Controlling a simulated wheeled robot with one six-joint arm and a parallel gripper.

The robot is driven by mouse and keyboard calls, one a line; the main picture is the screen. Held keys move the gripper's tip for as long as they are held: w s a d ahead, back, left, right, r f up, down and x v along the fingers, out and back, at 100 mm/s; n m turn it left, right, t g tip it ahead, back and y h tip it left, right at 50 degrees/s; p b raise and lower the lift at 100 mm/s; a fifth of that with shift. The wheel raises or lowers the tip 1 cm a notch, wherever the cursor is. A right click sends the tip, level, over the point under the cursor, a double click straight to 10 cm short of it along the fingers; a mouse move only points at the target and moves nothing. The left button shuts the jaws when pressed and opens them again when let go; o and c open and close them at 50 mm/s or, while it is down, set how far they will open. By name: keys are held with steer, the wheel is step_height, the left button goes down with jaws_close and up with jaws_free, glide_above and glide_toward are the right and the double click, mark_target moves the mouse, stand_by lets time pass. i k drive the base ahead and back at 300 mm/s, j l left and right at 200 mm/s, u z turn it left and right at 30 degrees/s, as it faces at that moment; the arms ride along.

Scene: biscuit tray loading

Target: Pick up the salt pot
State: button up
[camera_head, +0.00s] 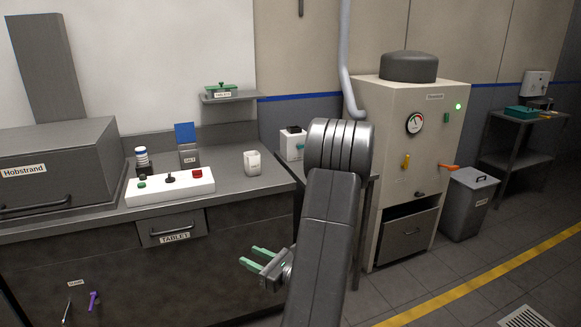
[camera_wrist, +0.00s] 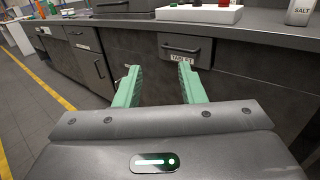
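The salt pot (camera_head: 252,162) is a small white container standing upright on the right part of the dark counter (camera_head: 235,190). In the wrist view the salt pot (camera_wrist: 301,12) is at the top right corner, cut by the edge, with SALT written on it. My gripper (camera_head: 247,255) has green fingers, held in front of the counter and below its top, apart from the pot. In the wrist view my gripper (camera_wrist: 159,72) is open with nothing between the fingers; the drawer front labelled TABLET (camera_wrist: 185,50) is beyond it.
A white control box (camera_head: 170,187) with knobs stands left of the pot. Behind it is a grey holder (camera_head: 189,157) labelled SALT with a blue card. A grey Hobstrand box (camera_head: 60,165) fills the counter's left. A cream machine (camera_head: 410,150) stands to the right.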

mark_target(252, 159)
steer(key=i+j+z, duration=0.85)
steer(key=j+z, duration=0.2)
steer(key=j, duration=0.25)
steer(key=i+j, duration=0.1)
steer(key=j, duration=0.2)
steer(key=i+j, duration=0.15)
steer(key=j, duration=0.2)
steer(key=i+j, duration=0.1)
steer(key=j, duration=0.2)
